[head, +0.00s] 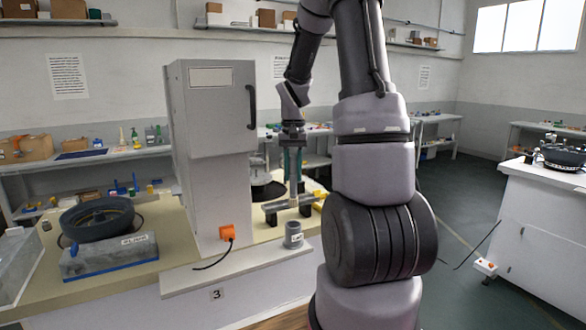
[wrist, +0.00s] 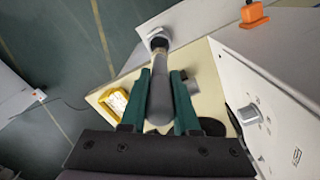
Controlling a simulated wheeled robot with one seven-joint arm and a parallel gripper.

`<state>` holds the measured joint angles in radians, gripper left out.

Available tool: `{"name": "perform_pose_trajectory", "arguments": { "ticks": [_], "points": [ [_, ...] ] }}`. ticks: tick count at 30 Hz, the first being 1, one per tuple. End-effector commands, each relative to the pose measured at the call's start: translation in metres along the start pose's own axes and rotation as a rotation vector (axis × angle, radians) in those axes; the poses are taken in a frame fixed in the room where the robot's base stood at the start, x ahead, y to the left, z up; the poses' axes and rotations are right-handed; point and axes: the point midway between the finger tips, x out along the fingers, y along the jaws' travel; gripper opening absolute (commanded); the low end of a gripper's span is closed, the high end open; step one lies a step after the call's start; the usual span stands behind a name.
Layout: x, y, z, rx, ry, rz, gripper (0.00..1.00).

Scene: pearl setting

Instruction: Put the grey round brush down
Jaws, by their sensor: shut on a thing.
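The grey round brush (wrist: 158,98) is between the teal fingers of my gripper (wrist: 160,88), which is shut on its grey handle. In the wrist view its far end lines up with a small round grey cup (wrist: 153,33); I cannot tell whether it touches it. In the head view my gripper (head: 292,163) points down above the bench, and the brush shows only as a thin grey strip. The grey cup (head: 293,241) stands on the ledge at the bench front. A grey bar on black blocks (head: 284,204) lies below my gripper.
A tall grey cabinet (head: 211,150) stands left of my gripper, with an orange plug piece (head: 227,233) low on it. A yellow tray (wrist: 117,102) sits near the bench edge. A dark round pan (head: 97,222) and a grey block (head: 110,257) are at left.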

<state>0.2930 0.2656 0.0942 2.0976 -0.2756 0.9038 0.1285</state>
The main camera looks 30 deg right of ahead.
Motion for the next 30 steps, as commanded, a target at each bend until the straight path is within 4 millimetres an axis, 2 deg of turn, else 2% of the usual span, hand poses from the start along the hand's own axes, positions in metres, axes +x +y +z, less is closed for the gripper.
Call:
{"name": "perform_pose_trajectory", "arguments": {
  "ticks": [30],
  "points": [
    [0.083, 0.0, 0.001, 0.001, -0.003, 0.001, 0.0]
  ]
}}
